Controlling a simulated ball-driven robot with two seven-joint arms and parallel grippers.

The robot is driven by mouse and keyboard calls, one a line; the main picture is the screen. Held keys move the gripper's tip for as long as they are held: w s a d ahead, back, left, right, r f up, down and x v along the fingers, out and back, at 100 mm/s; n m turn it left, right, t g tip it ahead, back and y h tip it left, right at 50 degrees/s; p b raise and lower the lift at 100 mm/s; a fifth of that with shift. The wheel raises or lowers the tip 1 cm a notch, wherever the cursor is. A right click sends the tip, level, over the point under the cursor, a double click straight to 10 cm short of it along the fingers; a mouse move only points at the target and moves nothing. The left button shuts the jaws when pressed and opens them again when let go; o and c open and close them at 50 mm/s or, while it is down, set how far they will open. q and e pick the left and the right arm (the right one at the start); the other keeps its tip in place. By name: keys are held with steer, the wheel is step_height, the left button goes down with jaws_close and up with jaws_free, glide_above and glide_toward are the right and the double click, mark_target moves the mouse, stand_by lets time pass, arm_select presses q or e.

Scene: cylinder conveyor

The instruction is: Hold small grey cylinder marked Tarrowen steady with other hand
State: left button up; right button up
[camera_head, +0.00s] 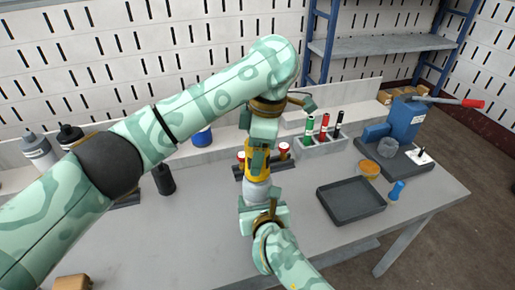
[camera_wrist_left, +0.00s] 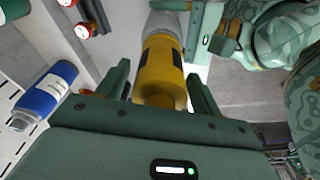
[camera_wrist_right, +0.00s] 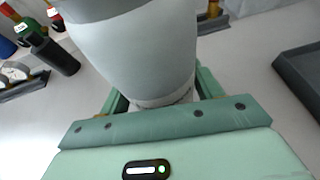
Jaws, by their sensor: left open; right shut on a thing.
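A cylinder with a light grey body (camera_head: 256,190) and a yellow upper part (camera_head: 257,174) is upright above the table, near its middle. My right gripper (camera_head: 259,212) is shut on its grey lower part; the grey body fills the top of the right wrist view (camera_wrist_right: 140,50). My left gripper (camera_head: 259,156) is open above, pointing down. In the left wrist view the yellow part (camera_wrist_left: 158,70) lies between its spread fingers, with gaps beside it. The grey part (camera_wrist_left: 165,24) shows beyond, at my right gripper. No name is legible on the cylinder.
A dark tray (camera_head: 351,201) is to the right, with an orange dish (camera_head: 369,169) and blue object (camera_head: 397,190) beyond. A rack (camera_head: 320,147) with coloured cylinders is behind. A blue lever press (camera_head: 404,122) stands far right. A black bottle (camera_head: 164,180) stands left.

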arm_select(q)
steer(key=c, duration=1.1)
steer(key=n, duration=0.4)
steer(key=shift+n+g, duration=0.3)
steer(key=shift+n, duration=0.7)
steer(key=n, duration=0.4)
steer(key=shift+g, duration=0.4)
steer(key=shift+n+h, duration=0.3)
steer(key=shift+n, duration=0.7)
